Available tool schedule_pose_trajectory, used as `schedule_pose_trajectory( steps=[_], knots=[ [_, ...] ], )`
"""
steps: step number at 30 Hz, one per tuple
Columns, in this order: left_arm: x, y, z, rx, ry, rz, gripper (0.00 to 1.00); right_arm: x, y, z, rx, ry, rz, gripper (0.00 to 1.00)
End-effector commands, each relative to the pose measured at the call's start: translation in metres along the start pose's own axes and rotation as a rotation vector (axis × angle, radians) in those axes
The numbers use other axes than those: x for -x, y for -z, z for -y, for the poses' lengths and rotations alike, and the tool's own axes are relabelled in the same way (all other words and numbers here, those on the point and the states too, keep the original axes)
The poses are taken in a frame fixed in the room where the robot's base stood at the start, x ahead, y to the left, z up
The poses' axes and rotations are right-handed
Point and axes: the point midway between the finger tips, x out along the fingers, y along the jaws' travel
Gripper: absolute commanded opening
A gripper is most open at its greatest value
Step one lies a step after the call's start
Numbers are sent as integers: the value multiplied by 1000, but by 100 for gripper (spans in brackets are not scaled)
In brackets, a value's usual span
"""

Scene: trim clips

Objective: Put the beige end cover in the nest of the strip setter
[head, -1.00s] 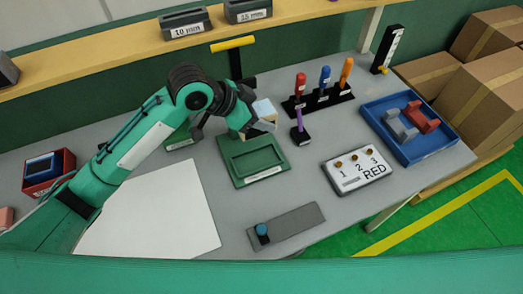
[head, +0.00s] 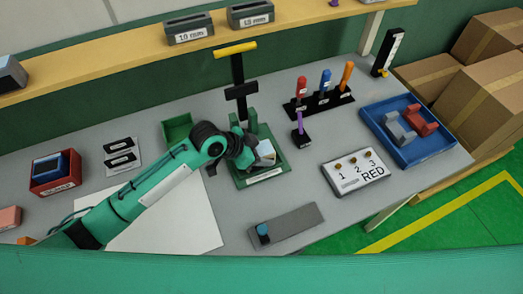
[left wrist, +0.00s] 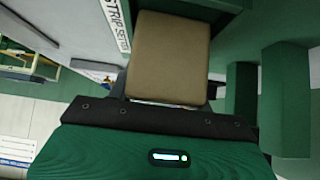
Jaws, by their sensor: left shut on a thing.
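The strip setter has a green base (head: 278,174) with a label on its front edge, and a black post with a yellow bar (head: 235,48) rises behind it. My left gripper (head: 257,155) is low over that base and is shut on the beige end cover (head: 267,150). The cover fills the upper middle of the left wrist view (left wrist: 168,57) as a flat tan block just beyond the dark jaw edge. The "STRIP SETTER" label (left wrist: 118,24) shows beside it. My gripper and the cover hide most of the nest, so I cannot tell whether the cover touches it.
Green uprights (head: 252,121) stand close behind my gripper. A small green tray (head: 177,130) is to the left. A tool rack (head: 318,104), a "RED" board (head: 356,172) and a blue tray (head: 447,145) are to the right. A grey plate (head: 290,224) lies in front.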

Motion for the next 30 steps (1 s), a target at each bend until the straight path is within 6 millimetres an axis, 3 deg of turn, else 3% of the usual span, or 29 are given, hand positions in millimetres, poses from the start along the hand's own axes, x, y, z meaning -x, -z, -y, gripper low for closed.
schedule_pose_trajectory(
  steps=[7,8,11,23,30],
  knots=[
    [-2,-2,0,0,1,-1,21,-2,2,9,-1,9,-2,36],
    [-2,-2,0,0,1,0,53,-2,2,9,-1,9,-2,36],
    [-2,-2,0,0,1,0,72,-1,2,8,0,9,-2,36],
    [5,0,1,0,2,0,72,-2,0,0,0,-1,0,36],
    [49,-1,2,-3,4,0,72,-11,-1,-2,0,-3,0,36]
  ],
)
